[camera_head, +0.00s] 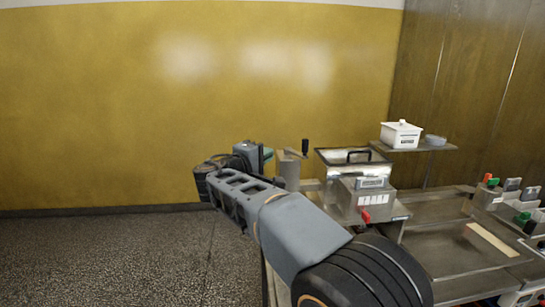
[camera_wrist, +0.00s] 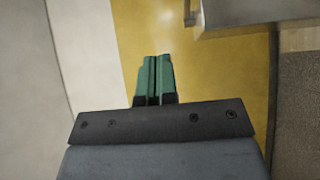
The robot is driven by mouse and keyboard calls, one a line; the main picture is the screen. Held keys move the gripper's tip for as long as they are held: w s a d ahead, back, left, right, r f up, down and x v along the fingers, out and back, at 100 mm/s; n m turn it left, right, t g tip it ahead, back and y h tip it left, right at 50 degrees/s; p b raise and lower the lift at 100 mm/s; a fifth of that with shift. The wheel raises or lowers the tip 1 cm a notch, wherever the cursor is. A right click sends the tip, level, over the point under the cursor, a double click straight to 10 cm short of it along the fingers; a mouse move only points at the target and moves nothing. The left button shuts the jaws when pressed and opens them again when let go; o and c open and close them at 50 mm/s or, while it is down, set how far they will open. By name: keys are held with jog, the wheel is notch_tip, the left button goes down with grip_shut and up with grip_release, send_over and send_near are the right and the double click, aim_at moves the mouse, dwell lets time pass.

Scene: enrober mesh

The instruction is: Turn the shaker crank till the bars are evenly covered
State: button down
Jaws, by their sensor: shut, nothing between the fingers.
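The crank (camera_head: 304,147) has a black upright grip and stands on a grey metal post left of the clear-sided machine box. My gripper (camera_head: 265,157) is left of the crank and apart from it, partly hidden by my own wrist. In the wrist view its green fingers (camera_wrist: 154,77) are shut together with nothing between them. I cannot make out any bars in either view.
A shelf (camera_head: 440,149) holds a white lidded container (camera_head: 400,134) and a bowl (camera_head: 435,140). Metal trays and coloured controls lie right. Floor (camera_head: 120,260) at left is clear.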

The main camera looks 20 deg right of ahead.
jog(key=w+d+p, duration=0.3)
jog(key=d, duration=0.7)
jog(key=shift+w+d, duration=0.15)
jog(key=shift+w, duration=0.25)
jog(key=shift+f+b, duration=0.15)
jog(key=shift+b, duration=0.15)
